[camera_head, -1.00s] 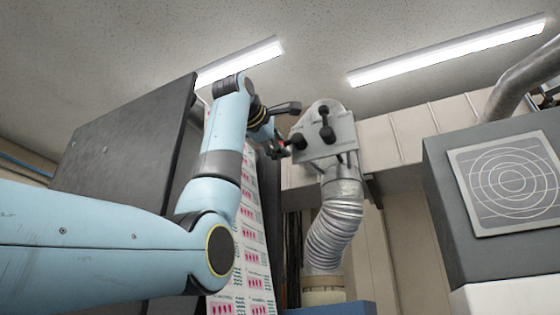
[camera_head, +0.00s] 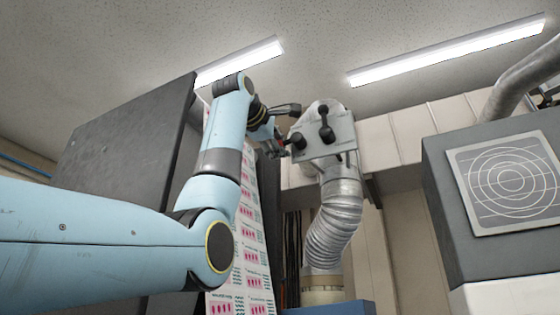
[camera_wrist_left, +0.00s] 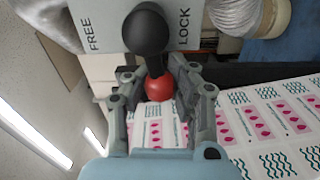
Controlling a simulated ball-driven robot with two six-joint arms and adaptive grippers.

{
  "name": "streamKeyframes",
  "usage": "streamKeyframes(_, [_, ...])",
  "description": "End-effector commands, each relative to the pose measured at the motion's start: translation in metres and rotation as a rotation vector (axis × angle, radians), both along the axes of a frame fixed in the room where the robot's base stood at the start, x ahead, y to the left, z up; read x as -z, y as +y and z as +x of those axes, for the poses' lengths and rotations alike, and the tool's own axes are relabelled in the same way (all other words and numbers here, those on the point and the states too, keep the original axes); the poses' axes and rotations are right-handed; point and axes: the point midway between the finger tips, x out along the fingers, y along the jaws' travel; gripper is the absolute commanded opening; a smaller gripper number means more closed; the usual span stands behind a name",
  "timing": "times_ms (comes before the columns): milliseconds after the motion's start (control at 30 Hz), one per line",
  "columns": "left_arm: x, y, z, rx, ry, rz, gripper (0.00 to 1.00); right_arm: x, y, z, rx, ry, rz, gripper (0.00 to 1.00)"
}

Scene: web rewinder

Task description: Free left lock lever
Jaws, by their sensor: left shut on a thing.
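The left lock lever (camera_wrist_left: 146,32) is black with a red ball end (camera_wrist_left: 158,88). It stands out from a grey plate (camera_wrist_left: 104,38) marked FREE on the left and LOCK on the right in the left wrist view. My left gripper (camera_wrist_left: 155,76) is shut on the lever around its red end, which shows between the fingers. In the head view the left gripper (camera_head: 280,147) is at the left side of the lever (camera_head: 297,141), and the fingers are small and partly hidden. My right gripper is in neither view.
A second black lever (camera_head: 326,124) stands on the same plate, to the right. A silver flexible duct (camera_head: 333,232) runs below it. A printed paper web (camera_head: 251,240) hangs behind my left arm. A grey cabinet with a target-like panel (camera_head: 512,182) stands at the right.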

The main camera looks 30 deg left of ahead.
Motion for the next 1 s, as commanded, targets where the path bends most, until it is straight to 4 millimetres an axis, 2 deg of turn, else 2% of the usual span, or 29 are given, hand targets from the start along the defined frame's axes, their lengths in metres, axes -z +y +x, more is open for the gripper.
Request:
streamKeyframes(367, [-0.01, 0.0, -0.002, 0.001, 0.001, 0.149, 0.0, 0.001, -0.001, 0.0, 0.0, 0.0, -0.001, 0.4])
streamKeyframes(1000, [-0.039, -0.009, -0.002, 0.001, 0.029, 0.709, 0.0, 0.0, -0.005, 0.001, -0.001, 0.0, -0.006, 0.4])
